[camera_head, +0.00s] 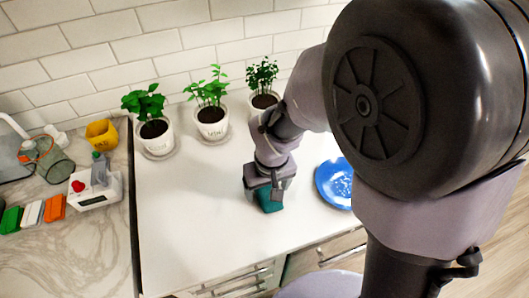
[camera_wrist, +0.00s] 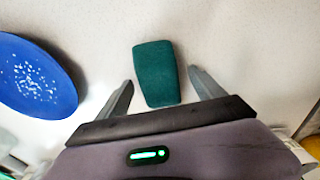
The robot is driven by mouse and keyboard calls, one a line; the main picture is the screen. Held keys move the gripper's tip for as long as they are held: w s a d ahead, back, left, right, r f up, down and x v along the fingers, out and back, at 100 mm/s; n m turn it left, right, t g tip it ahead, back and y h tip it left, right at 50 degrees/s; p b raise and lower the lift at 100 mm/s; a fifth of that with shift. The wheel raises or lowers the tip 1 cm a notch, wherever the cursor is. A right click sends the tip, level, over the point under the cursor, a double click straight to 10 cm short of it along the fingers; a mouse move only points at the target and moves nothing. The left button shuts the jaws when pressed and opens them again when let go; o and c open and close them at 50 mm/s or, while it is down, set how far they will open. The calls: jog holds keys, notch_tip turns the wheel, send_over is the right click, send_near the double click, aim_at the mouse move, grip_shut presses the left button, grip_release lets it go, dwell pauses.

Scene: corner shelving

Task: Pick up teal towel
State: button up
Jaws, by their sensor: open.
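The teal towel (camera_wrist: 156,72) is a small dark teal rounded block shape lying on the white counter. In the wrist view it lies between and a little beyond the two fingertips of my gripper (camera_wrist: 157,88), with a gap on both sides. My gripper is open and holds nothing. In the head view the towel (camera_head: 270,200) shows just below my gripper (camera_head: 263,190), which hides part of it. I cannot tell how high the fingers are above the counter.
A blue speckled plate (camera_head: 336,184) lies to the right of the towel; it also shows in the wrist view (camera_wrist: 32,78). Potted plants (camera_head: 211,122) stand along the back wall. The white counter (camera_head: 185,220) is clear left of the towel. A white appliance (camera_head: 96,190) stands on the marbled counter at left.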

aim_at(267, 189)
jog(key=c, duration=1.6)
jog(key=shift+o, duration=0.2)
jog(key=shift+r+p, duration=0.35)
jog(key=shift+r, duration=0.05)
notch_tip(267, 189, up, 3)
jog(key=shift+r+p, duration=0.2)
jog(key=shift+p, duration=0.75)
jog(key=s, duration=0.8)
jog(key=shift+s, duration=0.3)
jog(key=s+b, duration=0.1)
jog(key=b, duration=0.1)
jog(key=f+b, duration=0.1)
jog(key=b, duration=0.1)
jog(key=shift+s, duration=0.4)
jog(key=s+b, duration=0.1)
jog(key=s+r+b, duration=0.1)
jog(key=s+b, duration=0.2)
jog(key=s, duration=0.1)
jog(key=shift+s+d+r, duration=0.1)
jog(key=shift+s+r, duration=0.05)
jog(key=shift+r, duration=0.1)
jog(key=shift+s+r, duration=0.2)
